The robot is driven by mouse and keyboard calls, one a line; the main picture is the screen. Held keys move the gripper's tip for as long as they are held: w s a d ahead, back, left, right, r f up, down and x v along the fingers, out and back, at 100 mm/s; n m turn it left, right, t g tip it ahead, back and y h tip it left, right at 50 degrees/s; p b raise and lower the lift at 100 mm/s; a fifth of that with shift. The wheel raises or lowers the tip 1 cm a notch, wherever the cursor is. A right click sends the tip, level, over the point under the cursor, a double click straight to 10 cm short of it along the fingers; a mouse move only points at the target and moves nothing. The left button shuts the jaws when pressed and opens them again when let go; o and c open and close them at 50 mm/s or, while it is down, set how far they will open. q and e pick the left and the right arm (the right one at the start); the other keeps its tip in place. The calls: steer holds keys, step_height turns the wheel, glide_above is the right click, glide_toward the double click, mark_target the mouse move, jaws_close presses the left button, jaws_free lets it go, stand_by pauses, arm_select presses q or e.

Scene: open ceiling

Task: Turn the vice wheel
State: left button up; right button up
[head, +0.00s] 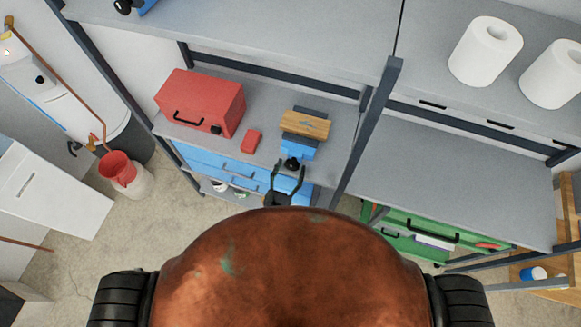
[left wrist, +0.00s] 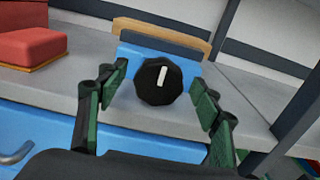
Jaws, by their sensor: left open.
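The blue vice (head: 298,149) stands at the front edge of the grey workbench, with a wooden block (head: 305,124) at its jaws. Its black wheel (left wrist: 158,81) faces me in the left wrist view, with a white mark that is nearly upright. The wheel also shows in the head view (head: 291,164). My left gripper (head: 289,172) is open in front of the wheel. In the left wrist view its two green-padded fingers (left wrist: 157,88) stand on either side of the wheel, with gaps to it. My right gripper is not in view.
A red toolbox (head: 201,102) and a small red box (head: 251,141) sit left of the vice. Blue drawers (head: 222,169) are under the bench. A dark shelf post (head: 368,125) rises to the right. Green drawers (head: 411,238) are at the lower right.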

arm_select(q)
steer(key=shift+w, duration=0.15)
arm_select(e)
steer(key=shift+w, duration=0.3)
arm_select(q)
steer(key=shift+c, duration=0.3)
steer(key=c, duration=1.1)
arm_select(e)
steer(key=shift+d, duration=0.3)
arm_select(q)
steer(key=m, duration=0.5)
steer(key=shift+d, duration=0.15)
steer(key=shift+m, duration=0.9)
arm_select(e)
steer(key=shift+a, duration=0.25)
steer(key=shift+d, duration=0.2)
